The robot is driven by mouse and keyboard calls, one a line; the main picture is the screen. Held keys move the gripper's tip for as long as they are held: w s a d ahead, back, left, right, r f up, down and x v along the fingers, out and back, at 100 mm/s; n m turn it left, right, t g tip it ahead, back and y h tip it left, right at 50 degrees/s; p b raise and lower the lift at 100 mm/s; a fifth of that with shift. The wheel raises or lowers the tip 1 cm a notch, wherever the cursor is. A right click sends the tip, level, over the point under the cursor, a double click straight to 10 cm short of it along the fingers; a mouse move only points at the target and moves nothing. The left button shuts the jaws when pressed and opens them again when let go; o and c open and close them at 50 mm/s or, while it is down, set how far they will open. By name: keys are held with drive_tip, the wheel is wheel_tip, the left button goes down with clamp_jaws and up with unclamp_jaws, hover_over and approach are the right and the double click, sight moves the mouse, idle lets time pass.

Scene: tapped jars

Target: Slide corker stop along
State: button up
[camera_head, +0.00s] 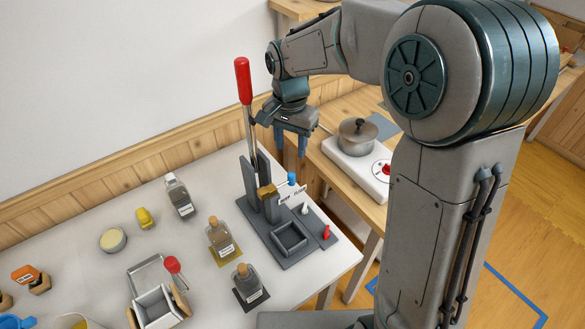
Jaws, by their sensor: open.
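The corker (249,180) is a grey upright press on a flat dark base, with a long lever ending in a red grip (243,81). A brass-coloured block (266,191) sits low on its upright. A small white label plate (287,196) stands beside the block, with a blue knob (291,178), a white peg (305,209) and a red peg (326,232) near it on the right. I cannot tell which of these is the stop. My gripper (290,148) points down, open and empty, above and behind the corker's right side, apart from it.
Corked bottles (221,238) and (246,282) stand on small mats left of the base. A jar (179,195), yellow item (145,217) and red-knobbed box (156,304) are further left. A pot (358,134) sits on a white hotplate (352,164) at right.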

sight(291, 174)
wheel_tip(291, 174, down, 10)
drive_tip(key=shift+f+p, duration=0.15)
drive_tip(key=shift+p, duration=0.4)
clamp_jaws()
